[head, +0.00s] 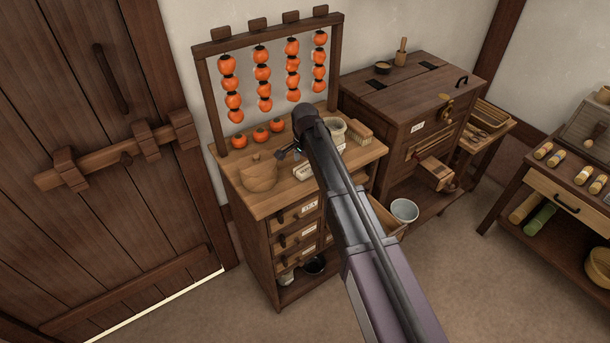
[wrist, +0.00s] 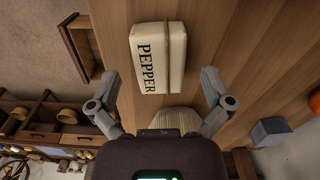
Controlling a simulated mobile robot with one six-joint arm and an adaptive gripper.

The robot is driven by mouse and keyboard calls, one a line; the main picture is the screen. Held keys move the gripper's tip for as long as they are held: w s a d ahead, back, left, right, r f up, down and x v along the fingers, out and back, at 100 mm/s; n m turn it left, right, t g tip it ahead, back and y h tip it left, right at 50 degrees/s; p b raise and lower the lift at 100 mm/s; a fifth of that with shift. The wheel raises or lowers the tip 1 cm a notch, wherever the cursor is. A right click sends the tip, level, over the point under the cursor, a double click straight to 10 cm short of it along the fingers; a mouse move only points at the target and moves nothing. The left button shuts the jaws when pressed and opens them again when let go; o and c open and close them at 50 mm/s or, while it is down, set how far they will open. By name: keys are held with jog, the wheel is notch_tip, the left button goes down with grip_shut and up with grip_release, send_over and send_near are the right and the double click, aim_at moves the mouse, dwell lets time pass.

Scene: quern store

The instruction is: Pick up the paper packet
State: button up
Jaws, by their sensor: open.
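A cream paper packet (wrist: 158,57) printed PEPPER, with a band round it, lies on the wooden cabinet top in the wrist view. In the head view it shows as a pale block (head: 304,172) on the cabinet top, partly hidden by my arm. My gripper (wrist: 159,77) is open and empty, its fingers apart on either side of the packet's near end in the picture. In the head view my gripper (head: 289,153) is over the cabinet top, mostly hidden behind my arm. I cannot tell its exact height above the packet.
A wooden lidded pot (head: 259,173) stands left of the packet. Orange persimmons (head: 261,134) line the back, with more hanging from a rack (head: 201,48). A drawer (head: 384,217) stands open.

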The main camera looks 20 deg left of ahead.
jog(key=shift+f+b, duration=0.55)
jog(key=shift+f, duration=0.25)
jog(key=c, duration=1)
